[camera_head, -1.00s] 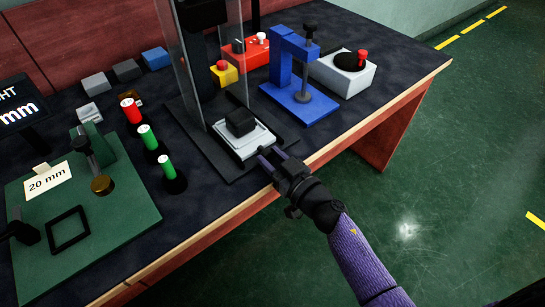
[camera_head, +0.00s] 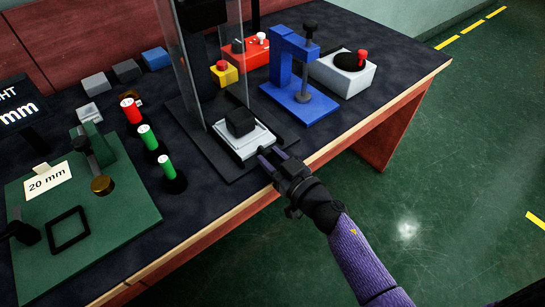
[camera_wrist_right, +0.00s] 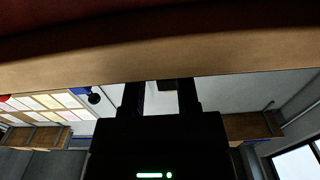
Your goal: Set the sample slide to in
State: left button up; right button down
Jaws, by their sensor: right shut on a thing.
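The sample slide (camera_head: 258,140) is a pale plate with a black block (camera_head: 240,122) on it, at the front of a dark machine with clear upright panels (camera_head: 181,65). It sits out on the front part of the dark base. My right gripper (camera_head: 268,157) is at the slide's front edge, on the table's near side, with its fingers around a small part there, largely hidden by them. In the right wrist view a small dark piece (camera_wrist_right: 168,85) shows between the fingers. My left gripper is not in view.
A blue press (camera_head: 285,75) and a grey box with a red knob (camera_head: 343,76) stand right of the machine. A yellow box with a red button (camera_head: 223,73) is behind. Red and green cylinders (camera_head: 147,138) and a green fixture board (camera_head: 110,215) stand left. The table's wooden edge (camera_head: 335,147) runs under my right arm.

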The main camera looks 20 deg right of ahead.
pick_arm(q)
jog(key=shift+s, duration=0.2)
pick_arm(e)
jog(key=shift+w+a, duration=0.1)
jog(key=shift+w, duration=0.2)
jog(key=shift+x, duration=1.5)
jog(key=shift+c, duration=1.7)
grip_release()
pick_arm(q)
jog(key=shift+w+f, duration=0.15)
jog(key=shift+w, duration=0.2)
